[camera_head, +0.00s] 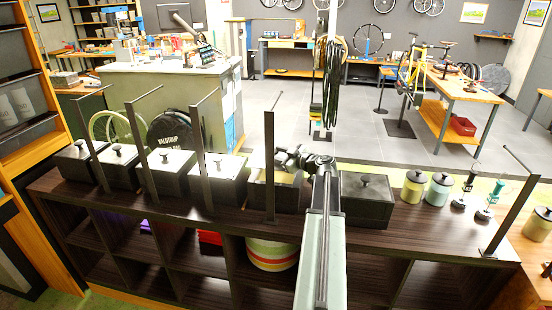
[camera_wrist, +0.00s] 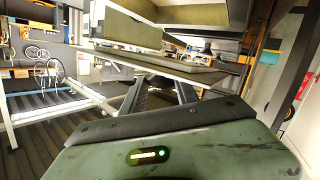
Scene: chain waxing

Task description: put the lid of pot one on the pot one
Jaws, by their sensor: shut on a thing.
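Several square dark pots stand in a row on the dark brown shelf unit (camera_head: 140,208) in the head view. Most have dark lids with round knobs, such as the lidded pot (camera_head: 367,203) right of my arm. No marking shows which is pot one. My gripper (camera_head: 292,158) is over the pot (camera_head: 272,193) just left of my arm, and its fingers are partly hidden by my own arm. In the wrist view, my gripper (camera_wrist: 162,88) is shut on a flat grey slab (camera_wrist: 160,63), seen nearly edge-on, which looks like a lid. The top of the pot below is hard to make out.
Thin dark posts with bent tops, such as this post (camera_head: 269,165), rise among the pots. Two round canisters (camera_head: 413,187) (camera_head: 438,190) and small metal items (camera_head: 484,213) stand to the right. A counter (camera_head: 165,90) is behind, with open floor beyond.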

